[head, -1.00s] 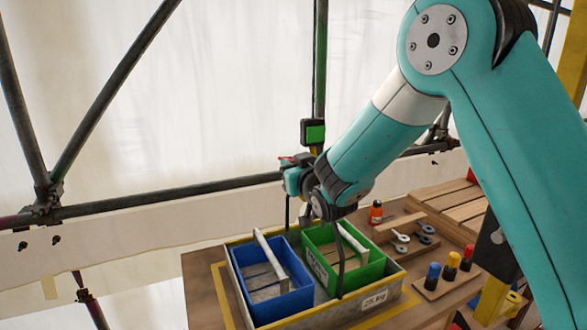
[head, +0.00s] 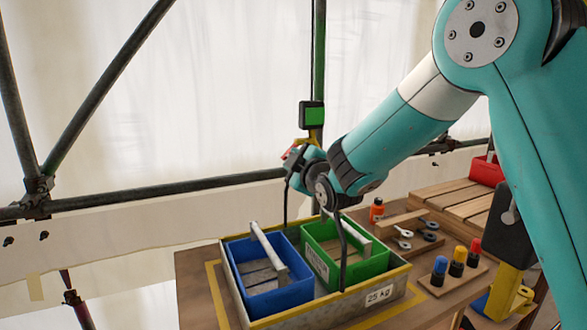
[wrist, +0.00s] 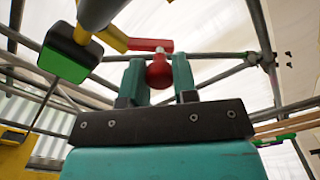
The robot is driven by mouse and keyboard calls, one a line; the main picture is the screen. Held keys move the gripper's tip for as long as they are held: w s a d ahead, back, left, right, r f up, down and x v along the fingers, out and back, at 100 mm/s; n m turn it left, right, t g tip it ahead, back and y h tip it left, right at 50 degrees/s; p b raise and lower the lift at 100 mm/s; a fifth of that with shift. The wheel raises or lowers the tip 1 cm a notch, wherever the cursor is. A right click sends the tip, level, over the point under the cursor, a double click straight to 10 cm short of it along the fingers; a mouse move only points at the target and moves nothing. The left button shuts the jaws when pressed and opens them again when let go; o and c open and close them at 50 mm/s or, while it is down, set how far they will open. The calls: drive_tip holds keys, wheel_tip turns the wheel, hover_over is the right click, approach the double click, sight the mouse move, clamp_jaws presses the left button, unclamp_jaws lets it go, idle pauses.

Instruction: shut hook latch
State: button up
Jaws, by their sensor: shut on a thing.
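My gripper (wrist: 157,78) is shut on the round red knob (wrist: 159,71) of the hook latch; its two teal fingers stand on either side of the knob. Above the knob, a red lever (wrist: 150,45) joins a yellow arm (wrist: 112,40), which runs to a dark round bar at the upper left. In the head view my gripper (head: 300,160) is beside the upright pole, below a black-and-green box (head: 312,114). A bit of red (head: 291,153) shows at its tip. My gripper hides much of the latch there, and I cannot tell whether the hook is seated.
The black-and-green box also shows in the wrist view (wrist: 70,52). Below my gripper, a blue bin (head: 262,305) and a green bin (head: 375,262) stand in a tray on the wooden bench (head: 195,290). Scaffold tubes (head: 150,195) cross behind.

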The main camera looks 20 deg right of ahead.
drive_tip(key=n+b, duration=0.1)
drive_tip(key=n, duration=0.1)
drive_tip(key=d+f+n+b, duration=0.1)
drive_tip(key=b, duration=0.1)
drive_tip(key=shift+w+f+n, duration=0.1)
drive_tip(key=shift+f+n, duration=0.05)
drive_tip(key=shift+n, duration=0.25)
drive_tip(key=shift+w+d+n+b, duration=0.1)
drive_tip(key=shift+d+n+b, duration=0.2)
drive_tip(key=shift+n+b, duration=0.7)
drive_tip(key=shift+s+d+n+b, duration=0.1)
drive_tip(key=shift+d+n+b, duration=0.25)
drive_tip(key=shift+n+b, duration=0.55)
drive_tip(key=shift+w+d+n+b, duration=0.1)
drive_tip(key=shift+d+n+b, duration=0.2)
drive_tip(key=shift+n+b, duration=0.7)
drive_tip(key=o, duration=0.9)
drive_tip(key=s+b, duration=0.1)
drive_tip(key=s, duration=0.4)
drive_tip(key=s+d+b, duration=0.1)
drive_tip(key=s, duration=0.5)
drive_tip(key=s+d+b, duration=0.1)
drive_tip(key=s, duration=0.5)
drive_tip(key=shift+s+d+b, duration=0.15)
drive_tip(key=shift+d+b, duration=0.1)
drive_tip(key=shift+b, duration=0.05)
